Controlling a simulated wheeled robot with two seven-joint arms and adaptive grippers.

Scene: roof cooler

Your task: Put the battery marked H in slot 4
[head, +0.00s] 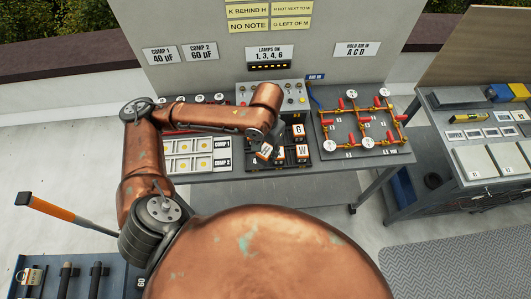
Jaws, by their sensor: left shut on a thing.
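My left arm comes in from the left, and its gripper (272,139) is over the left part of a dark slotted holder (286,165) on the bench. It is shut on a battery (264,151) with a white label, held tilted. The letter on that label is too small to read for certain. The label of slot 4 (255,161) shows at the holder's front left, just below the held battery. A battery marked G (298,131) and a battery marked W (303,150) stand in the holder's right part. My arm hides some slots behind. My right gripper is out of view.
A panel with lamps and knobs (293,95) stands behind the holder. A board with red parts and brass pipes (357,125) lies to the right, close to the holder. A tray with yellow-dotted cells (188,157) lies to the left. Signs (270,56) hang above.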

